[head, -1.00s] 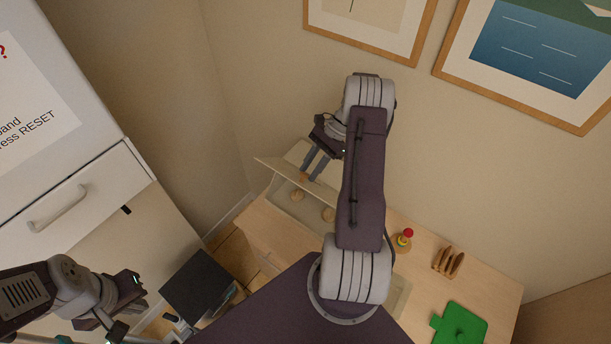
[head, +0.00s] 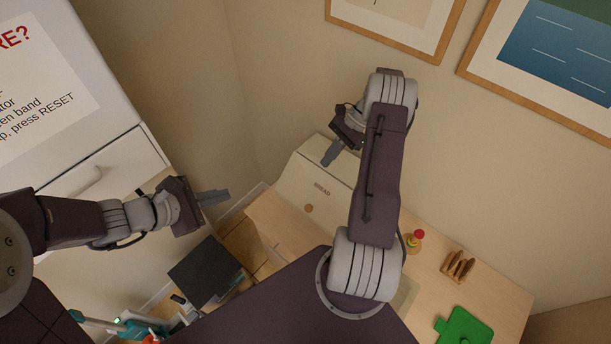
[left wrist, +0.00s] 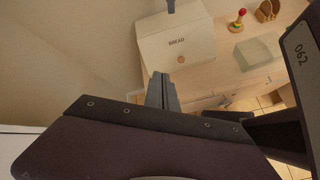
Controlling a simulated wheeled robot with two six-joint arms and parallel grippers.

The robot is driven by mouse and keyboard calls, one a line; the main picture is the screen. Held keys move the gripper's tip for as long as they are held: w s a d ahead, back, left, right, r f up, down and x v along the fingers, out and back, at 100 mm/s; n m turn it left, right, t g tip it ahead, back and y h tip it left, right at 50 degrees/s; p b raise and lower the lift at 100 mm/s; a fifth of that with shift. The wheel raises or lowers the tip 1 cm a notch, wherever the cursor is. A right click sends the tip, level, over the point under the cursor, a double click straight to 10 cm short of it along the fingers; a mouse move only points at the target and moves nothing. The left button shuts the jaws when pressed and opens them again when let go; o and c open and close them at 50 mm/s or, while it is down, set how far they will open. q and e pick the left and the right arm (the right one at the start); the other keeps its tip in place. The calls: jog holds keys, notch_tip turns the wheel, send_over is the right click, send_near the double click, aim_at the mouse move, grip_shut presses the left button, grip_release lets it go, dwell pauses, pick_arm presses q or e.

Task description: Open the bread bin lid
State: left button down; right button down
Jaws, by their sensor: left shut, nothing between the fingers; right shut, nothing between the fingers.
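The cream bread bin (head: 326,205) stands on the wooden counter with its lid (head: 318,178) shut; the front reads BREAD and has a round wooden knob (head: 308,208). The bin also shows in the left wrist view (left wrist: 200,44), with the knob (left wrist: 180,59) facing that camera. My right gripper (head: 328,162) is shut and empty at the bin's top; whether it touches cannot be told. My right arm hides the bin's right part in the head view. My left gripper (head: 226,194) is shut and empty, left of the bin and apart from it. Its fingers show in the left wrist view (left wrist: 161,76).
On the counter (head: 275,222), right of the bin, are a small red-topped item (head: 414,240), a rack of toast-like slices (head: 458,266) and a green board (head: 466,328). A dark box (head: 205,271) stands low at the left. Walls close in behind.

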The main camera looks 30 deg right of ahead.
pick_arm(q)
jog(key=w+d+f+n+t+h, duration=0.1)
jog(key=w+d+n+t, duration=0.1)
jog(key=w+d+n, duration=0.3)
jog(key=s+d+f+g, duration=0.2)
jog(key=s+d+f, duration=0.5)
jog(key=d+f, duration=0.2)
jog(key=w+d+f, duration=0.3)
jog(key=d, duration=0.7)
jog(key=shift+w+d+n, duration=0.15)
jog(key=shift+d+n, duration=0.1)
jog(key=shift+n, duration=0.15)
